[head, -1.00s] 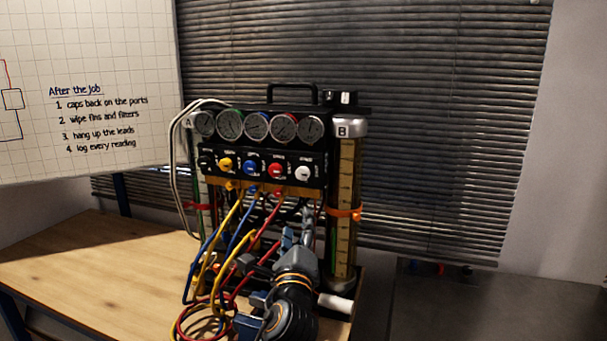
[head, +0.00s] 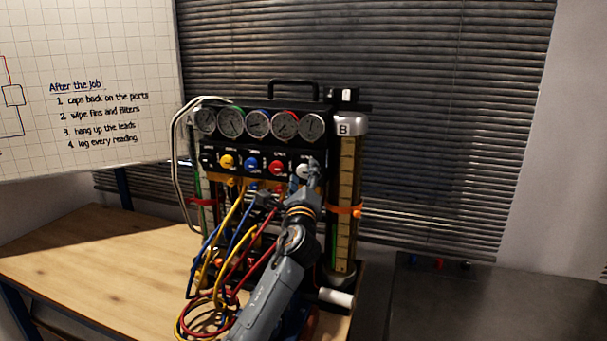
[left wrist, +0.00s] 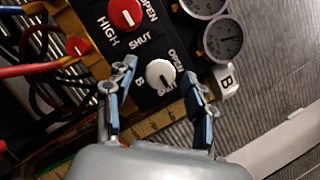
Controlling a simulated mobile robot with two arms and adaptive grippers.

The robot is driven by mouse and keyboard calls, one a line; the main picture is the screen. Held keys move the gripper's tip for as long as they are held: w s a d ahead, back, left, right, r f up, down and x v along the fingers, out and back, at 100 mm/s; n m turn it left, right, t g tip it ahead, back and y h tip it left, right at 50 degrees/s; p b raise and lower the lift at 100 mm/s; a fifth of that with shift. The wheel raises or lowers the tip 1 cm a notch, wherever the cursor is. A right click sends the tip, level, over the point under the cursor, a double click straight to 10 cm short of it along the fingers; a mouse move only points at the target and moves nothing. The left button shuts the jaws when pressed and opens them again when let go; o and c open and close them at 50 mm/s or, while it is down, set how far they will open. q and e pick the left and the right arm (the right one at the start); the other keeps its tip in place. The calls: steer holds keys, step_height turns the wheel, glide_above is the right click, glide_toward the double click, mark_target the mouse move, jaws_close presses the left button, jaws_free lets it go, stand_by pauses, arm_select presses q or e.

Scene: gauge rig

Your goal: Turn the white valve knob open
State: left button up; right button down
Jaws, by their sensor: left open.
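The white valve knob (head: 303,171) is the rightmost in the row of coloured knobs on the black gauge rig. In the left wrist view the white knob (left wrist: 160,73) shows with OPEN and SHUT printed beside it; its dark pointer mark is toward the SHUT side or close to it, hard to tell exactly. My left gripper (head: 308,178) is in front of the knob, partly covering it in the head view. In the left wrist view the left gripper (left wrist: 160,80) is open, with one finger on each side of the knob; contact cannot be told. My right gripper is not in view.
The red knob (head: 277,168), blue knob (head: 251,164) and yellow knob (head: 227,161) sit to the left. Yellow, blue and red hoses (head: 232,225) hang in front. The cylinder marked B (head: 343,195) stands right of the panel. Gauges (head: 257,123) line the top.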

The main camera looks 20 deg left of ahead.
arm_select(q)
steer(key=shift+w, duration=0.25)
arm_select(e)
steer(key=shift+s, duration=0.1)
arm_select(q)
steer(key=shift+s, duration=0.1)
jaws_close()
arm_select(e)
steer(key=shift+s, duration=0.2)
